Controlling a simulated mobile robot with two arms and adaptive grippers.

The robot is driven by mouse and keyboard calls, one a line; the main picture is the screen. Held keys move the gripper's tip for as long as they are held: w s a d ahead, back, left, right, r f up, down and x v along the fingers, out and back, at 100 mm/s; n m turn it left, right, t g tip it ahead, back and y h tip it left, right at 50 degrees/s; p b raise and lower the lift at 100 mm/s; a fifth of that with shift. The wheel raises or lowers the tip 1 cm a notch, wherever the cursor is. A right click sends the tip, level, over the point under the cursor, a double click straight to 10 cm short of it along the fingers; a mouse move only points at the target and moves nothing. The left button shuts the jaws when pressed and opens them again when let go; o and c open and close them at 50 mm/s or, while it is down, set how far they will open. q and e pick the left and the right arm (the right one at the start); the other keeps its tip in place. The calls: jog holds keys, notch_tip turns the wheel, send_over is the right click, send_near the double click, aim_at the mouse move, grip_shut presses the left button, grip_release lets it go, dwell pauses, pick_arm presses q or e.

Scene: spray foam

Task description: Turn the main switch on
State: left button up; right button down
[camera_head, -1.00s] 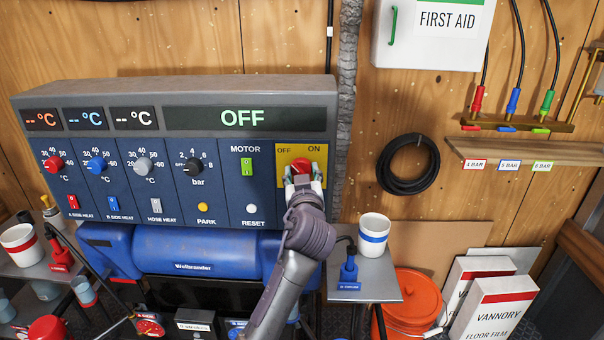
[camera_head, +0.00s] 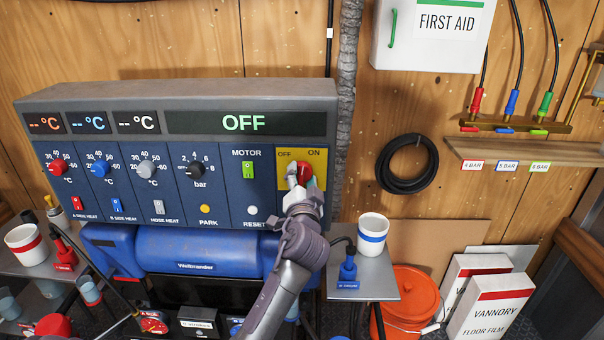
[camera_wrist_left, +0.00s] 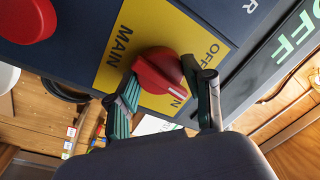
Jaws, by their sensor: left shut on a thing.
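The main switch is a red knob (camera_head: 306,173) on a yellow plate (camera_head: 318,155) marked OFF and ON, at the right end of the control panel. My left gripper (camera_head: 298,181) is shut on the knob, with its wrist rolled to one side. In the left wrist view the red knob (camera_wrist_left: 158,72) sits between the two fingers (camera_wrist_left: 166,98), one on each side. A pale line on the knob points toward the partly hidden ON label. The panel display (camera_head: 244,123) reads OFF. My right gripper is not in view.
A green motor switch (camera_head: 248,170) and a white reset button (camera_head: 252,210) sit left of the plate. A large red button (camera_wrist_left: 25,18) shows in the wrist view. A white cup (camera_head: 373,232) stands on a small table at the lower right.

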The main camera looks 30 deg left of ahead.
pick_arm(q)
jog(key=m+p, duration=0.1)
jog(key=m, duration=0.3)
jog(key=shift+p, duration=0.4)
jog(key=shift+f+m+t+h+p, duration=0.1)
jog(key=shift+m+t+h+p, duration=0.3)
jog(key=shift+m+p, duration=1)
jog(key=shift+m+b, duration=0.5)
jog(key=shift+m, duration=0.1)
jog(key=o, duration=1.2)
jog(key=shift+c, duration=0.2)
